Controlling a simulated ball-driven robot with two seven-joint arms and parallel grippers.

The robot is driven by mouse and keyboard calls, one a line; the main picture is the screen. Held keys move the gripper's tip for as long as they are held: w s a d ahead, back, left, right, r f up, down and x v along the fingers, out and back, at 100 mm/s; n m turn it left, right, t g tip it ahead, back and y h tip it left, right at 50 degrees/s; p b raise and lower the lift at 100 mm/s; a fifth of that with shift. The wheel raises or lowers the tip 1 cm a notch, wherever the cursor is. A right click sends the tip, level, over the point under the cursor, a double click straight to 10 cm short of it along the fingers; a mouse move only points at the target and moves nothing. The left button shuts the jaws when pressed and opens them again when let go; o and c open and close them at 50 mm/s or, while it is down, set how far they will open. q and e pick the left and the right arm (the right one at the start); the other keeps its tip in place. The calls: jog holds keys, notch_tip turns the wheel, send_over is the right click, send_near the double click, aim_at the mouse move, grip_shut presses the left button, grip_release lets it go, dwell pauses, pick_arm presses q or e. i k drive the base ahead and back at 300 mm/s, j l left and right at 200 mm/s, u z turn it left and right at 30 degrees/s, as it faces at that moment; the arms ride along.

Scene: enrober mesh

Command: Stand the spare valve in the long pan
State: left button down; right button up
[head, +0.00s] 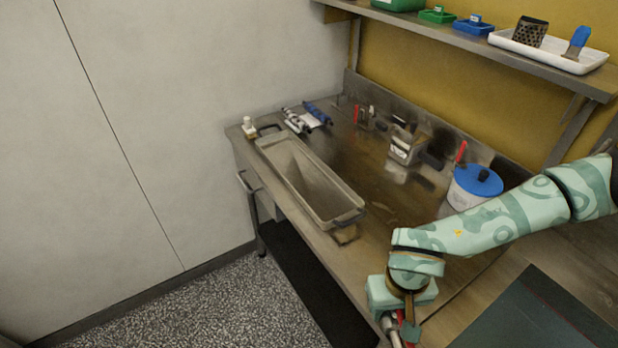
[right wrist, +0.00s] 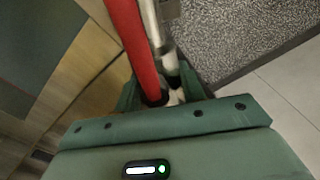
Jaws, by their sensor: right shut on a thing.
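The long pan (head: 302,180) is a deep grey metal pan with dark end handles on the steel bench in the head view. Its inside looks empty. My right gripper (head: 402,328) is low at the bottom of the head view, in front of the bench edge and right of the pan. It is shut on a part with a red lever and a pale metal rod, which looks like the spare valve (right wrist: 130,35). In the right wrist view the red lever and the rod run up from between the green fingers (right wrist: 165,95). Its lower end is hidden. My left gripper is out of view.
On the bench (head: 375,205) stand a white pot with a blue lid (head: 474,184), a metal box (head: 404,148), red-handled items (head: 357,114) and blue rollers (head: 317,112). A small white bottle (head: 248,126) stands beyond the pan. A shelf (head: 480,47) with trays hangs above.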

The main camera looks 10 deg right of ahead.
aim_at(303, 175)
jog(key=i+j+z, duration=0.15)
jog(key=z, duration=0.25)
jog(key=i+j+z, duration=0.1)
jog(key=j+z, duration=0.3)
jog(key=i+j, duration=0.15)
jog(key=j, duration=0.3)
jog(key=i+j+z, duration=0.1)
jog(key=j, duration=0.35)
jog(key=i+j+z, duration=0.1)
jog(key=j, duration=0.4)
jog(key=i+j, duration=0.15)
jog(key=j, duration=0.35)
jog(key=i+j+z, duration=0.1)
jog(key=j, duration=0.35)
jog(key=i+j, duration=0.1)
jog(key=j, duration=0.4)
jog(key=z, duration=0.05)
